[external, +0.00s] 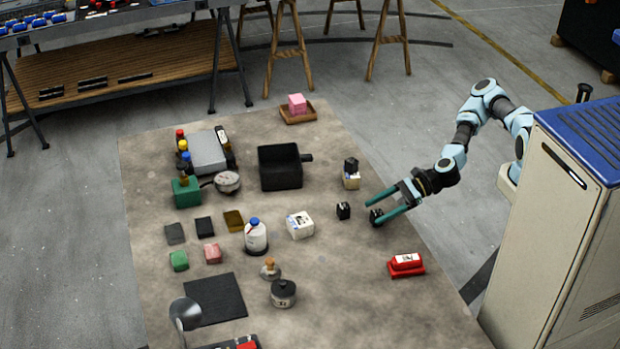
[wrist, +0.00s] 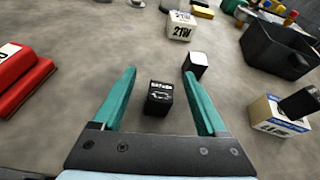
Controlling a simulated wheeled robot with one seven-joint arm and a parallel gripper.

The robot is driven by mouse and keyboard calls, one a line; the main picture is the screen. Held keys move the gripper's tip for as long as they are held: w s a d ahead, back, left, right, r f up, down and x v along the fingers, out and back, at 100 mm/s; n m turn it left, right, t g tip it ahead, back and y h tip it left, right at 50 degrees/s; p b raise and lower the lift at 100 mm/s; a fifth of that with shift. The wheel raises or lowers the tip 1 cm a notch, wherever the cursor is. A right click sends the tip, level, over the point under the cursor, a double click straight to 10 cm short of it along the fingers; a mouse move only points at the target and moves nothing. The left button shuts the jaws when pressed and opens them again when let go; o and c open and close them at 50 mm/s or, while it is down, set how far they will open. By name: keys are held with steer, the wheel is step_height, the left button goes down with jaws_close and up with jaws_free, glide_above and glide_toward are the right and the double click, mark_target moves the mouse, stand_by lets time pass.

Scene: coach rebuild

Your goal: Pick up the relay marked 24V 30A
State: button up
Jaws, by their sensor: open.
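My gripper (external: 373,212) is open, its two teal fingers reaching down and left over the mat. A small black relay-like block (wrist: 159,98) with white lettering sits between the fingers in the wrist view, apart from both; its marking is too small to read. It also shows at the fingertips in the external view (external: 376,217). A second small black block (external: 343,210) stands just left of the gripper; in the wrist view (wrist: 195,66) it shows a whitish face, beyond the right fingertip. Neither block can be confirmed as 24V 30A.
A small box (external: 351,181) with a black piece (external: 351,165) on it stands behind the gripper. A white box (wrist: 181,27) marked 21W, a black bin (external: 280,168) and a red block (external: 406,266) lie around. Bare mat surrounds the two black blocks.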

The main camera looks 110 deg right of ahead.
mark_target(372, 216)
steer(key=shift+s+d+f+m, duration=0.25)
steer(key=shift+s+f+m, duration=0.15)
steer(key=shift+f+m, duration=0.3)
steer(key=shift+b+x, duration=0.3)
steer(key=shift+x, duration=2.1)
steer(key=shift+f, duration=0.1)
jaws_close()
